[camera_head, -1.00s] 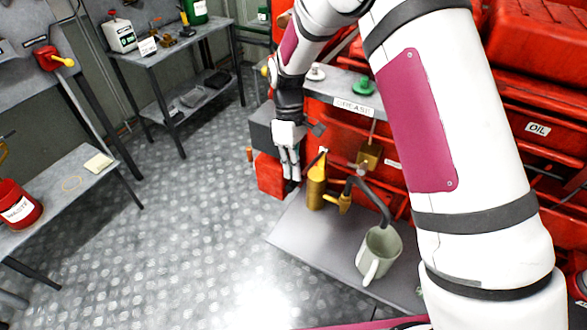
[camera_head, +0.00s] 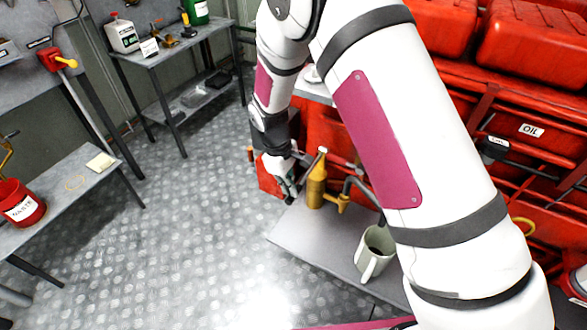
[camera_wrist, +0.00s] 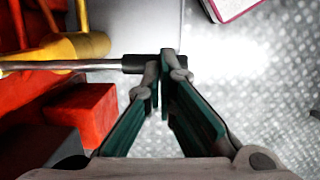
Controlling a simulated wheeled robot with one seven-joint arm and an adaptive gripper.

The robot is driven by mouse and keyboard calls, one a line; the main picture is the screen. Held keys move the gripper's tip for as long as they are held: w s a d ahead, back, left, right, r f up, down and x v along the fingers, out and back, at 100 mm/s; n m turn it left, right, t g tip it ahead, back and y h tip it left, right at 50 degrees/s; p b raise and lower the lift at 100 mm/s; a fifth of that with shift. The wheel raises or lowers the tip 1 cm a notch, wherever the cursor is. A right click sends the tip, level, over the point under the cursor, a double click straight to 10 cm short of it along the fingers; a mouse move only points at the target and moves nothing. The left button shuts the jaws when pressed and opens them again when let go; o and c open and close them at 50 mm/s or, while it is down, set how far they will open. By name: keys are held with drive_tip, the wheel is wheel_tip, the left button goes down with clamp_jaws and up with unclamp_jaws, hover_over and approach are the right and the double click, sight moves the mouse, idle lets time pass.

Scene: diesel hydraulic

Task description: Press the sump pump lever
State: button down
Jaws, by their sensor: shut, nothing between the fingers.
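The sump pump is a yellow upright cylinder (camera_head: 316,186) on the grey bench, and its yellow body also shows in the wrist view (camera_wrist: 75,47). In the wrist view the lever is a metal rod with a dark grip (camera_wrist: 134,64). My gripper (camera_head: 290,197) is shut and empty, beside the pump at the lever's end. In the wrist view its fingertips (camera_wrist: 165,62) are at the end of the dark grip. I cannot tell whether they touch it.
A pale mug (camera_head: 373,252) stands on the grey bench (camera_head: 310,237) under the pump's spout. A red box (camera_wrist: 82,115) lies beside my fingers. Red machinery (camera_head: 470,90) fills the right side. The metal floor (camera_head: 190,230) to the left is clear.

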wheel_tip(320, 180, down, 8)
drive_tip(key=t+h+b, duration=0.1)
drive_tip(key=b, duration=0.1)
drive_tip(key=shift+f, duration=0.25)
drive_tip(key=shift+d+f, duration=0.15)
idle(0.4)
drive_tip(key=s+a+v, duration=0.1)
drive_tip(key=s+v, duration=0.1)
drive_tip(key=v, duration=1.2)
drive_tip(key=shift+s+a+p, duration=0.3)
drive_tip(key=shift+a+p, duration=0.05)
drive_tip(key=shift+p, duration=0.05)
